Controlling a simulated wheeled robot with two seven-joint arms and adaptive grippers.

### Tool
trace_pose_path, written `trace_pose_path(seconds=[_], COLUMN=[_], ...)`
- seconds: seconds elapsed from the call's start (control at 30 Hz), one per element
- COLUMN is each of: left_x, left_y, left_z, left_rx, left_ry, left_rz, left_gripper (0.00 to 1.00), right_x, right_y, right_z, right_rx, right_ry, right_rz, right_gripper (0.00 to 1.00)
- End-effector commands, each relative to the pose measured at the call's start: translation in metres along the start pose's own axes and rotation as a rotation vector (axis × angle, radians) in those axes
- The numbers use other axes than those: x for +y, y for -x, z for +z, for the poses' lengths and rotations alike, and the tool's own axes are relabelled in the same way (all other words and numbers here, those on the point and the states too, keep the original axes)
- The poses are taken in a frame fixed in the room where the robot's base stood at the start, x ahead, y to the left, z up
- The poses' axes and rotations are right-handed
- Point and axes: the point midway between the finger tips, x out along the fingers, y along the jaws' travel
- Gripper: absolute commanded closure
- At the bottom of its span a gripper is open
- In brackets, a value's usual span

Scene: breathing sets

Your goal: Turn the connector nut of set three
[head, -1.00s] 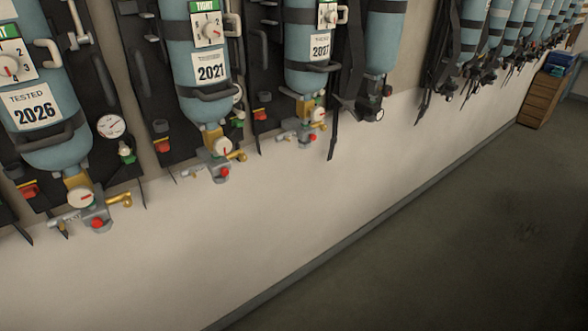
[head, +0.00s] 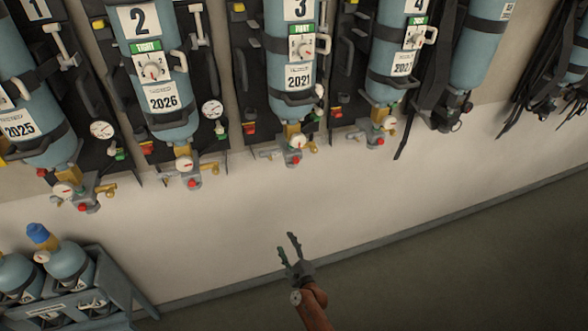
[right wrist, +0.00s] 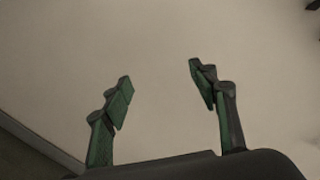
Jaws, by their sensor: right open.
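Set three is the blue cylinder (head: 290,102) marked 3, hanging upright on a dark backplate on the wall. It carries a green TIGHT label, a dial and a 2021 tag. Below it are a brass neck and a grey valve block (head: 284,152) with a white round gauge (head: 298,141) and a red knob. A small brass fitting (head: 313,147) sticks out at the block's right; I cannot tell surely which part is the connector nut. My right gripper (head: 287,243) is open and empty, well below set three. In the right wrist view its fingers (right wrist: 160,75) are apart before bare wall. My left gripper is out of view.
Set two (head: 160,100) hangs to the left and set four (head: 392,70) to the right, with similar valves. A blue-grey rack (head: 80,306) of small cylinders stands at the lower left. The pale wall below the sets is clear.

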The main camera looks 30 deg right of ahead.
Motion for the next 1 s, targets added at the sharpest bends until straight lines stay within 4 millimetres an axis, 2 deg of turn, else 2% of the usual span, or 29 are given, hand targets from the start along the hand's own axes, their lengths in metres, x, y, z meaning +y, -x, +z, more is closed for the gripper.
trace_pose_path(seconds=[0.03,0.1,0.2,0.3,0.4,0.5,1.0], left_x=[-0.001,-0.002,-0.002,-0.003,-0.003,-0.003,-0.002], left_y=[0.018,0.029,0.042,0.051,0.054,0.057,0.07], left_z=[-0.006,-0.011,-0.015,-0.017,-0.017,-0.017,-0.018], left_rx=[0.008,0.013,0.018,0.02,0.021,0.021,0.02], left_ry=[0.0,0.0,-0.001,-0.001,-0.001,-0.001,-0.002], left_rz=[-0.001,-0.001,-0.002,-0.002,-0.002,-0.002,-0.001], left_gripper=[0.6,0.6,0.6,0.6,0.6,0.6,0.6], right_x=[-0.062,-0.126,-0.201,-0.253,-0.281,-0.294,-0.326], right_y=[-0.012,-0.02,-0.022,-0.018,-0.015,-0.017,-0.076], right_z=[0.035,0.065,0.099,0.121,0.132,0.137,0.14], right_rx=[-0.032,-0.081,-0.159,-0.229,-0.273,-0.293,-0.293], right_ry=[-0.149,-0.351,-0.594,-0.771,-0.873,-0.914,-0.914], right_rz=[-0.096,-0.201,-0.316,-0.388,-0.427,-0.441,-0.44], right_gripper=[0.46,0.46,0.46,0.46,0.46,0.46,0.46])
